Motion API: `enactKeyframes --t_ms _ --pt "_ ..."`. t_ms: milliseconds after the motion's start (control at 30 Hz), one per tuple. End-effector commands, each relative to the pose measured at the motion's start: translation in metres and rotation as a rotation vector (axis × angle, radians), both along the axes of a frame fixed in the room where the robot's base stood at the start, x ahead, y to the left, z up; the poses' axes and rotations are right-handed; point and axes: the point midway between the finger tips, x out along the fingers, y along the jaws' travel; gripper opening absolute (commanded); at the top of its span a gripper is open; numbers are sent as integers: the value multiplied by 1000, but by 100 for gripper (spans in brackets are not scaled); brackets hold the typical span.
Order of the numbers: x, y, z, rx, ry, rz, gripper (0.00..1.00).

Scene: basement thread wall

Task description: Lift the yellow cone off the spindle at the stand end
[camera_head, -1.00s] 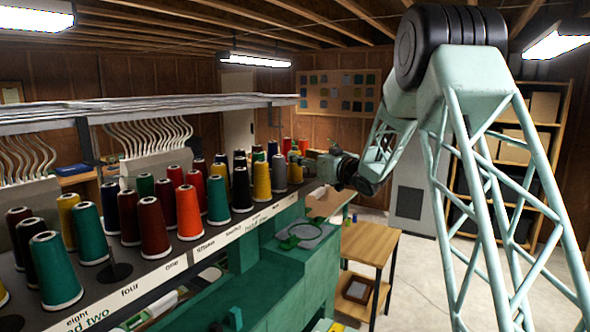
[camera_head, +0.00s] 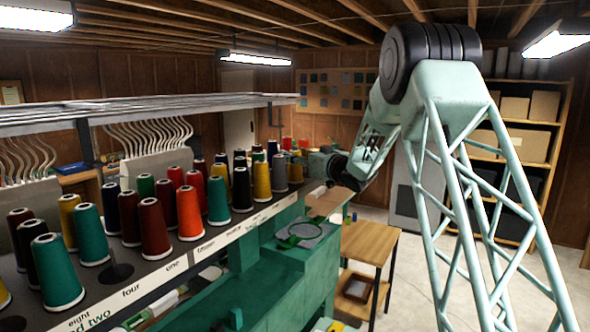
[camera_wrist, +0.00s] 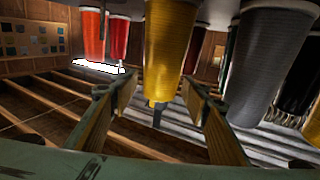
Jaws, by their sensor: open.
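The yellow cone (camera_wrist: 170,45) is in the middle of the wrist view, which shows the room upside down. Its narrow end points down in that picture, with a short yellow and dark spindle tip (camera_wrist: 156,112) sticking out. My gripper (camera_wrist: 158,85) is open, one finger on each side of the cone's line. I cannot tell how deep the cone sits between them; no contact is visible. In the head view my gripper (camera_head: 312,162) is at the far end of the stand, and the yellow cone there (camera_head: 295,167) is small and partly hidden.
A grey cone (camera_wrist: 270,60) stands close beside the yellow one, with a dark cone beyond it. Red cones (camera_wrist: 92,35) stand on the other side. The thread stand (camera_head: 150,268) carries several cones. A wooden table (camera_head: 370,242) stands below the arm.

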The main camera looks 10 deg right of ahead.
Motion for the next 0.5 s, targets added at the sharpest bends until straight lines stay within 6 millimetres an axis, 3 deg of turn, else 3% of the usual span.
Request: enactKeyframes --t_ms 133,500 --pt "0 0 0 0 0 0 40" --pt "0 0 0 0 0 0 7"
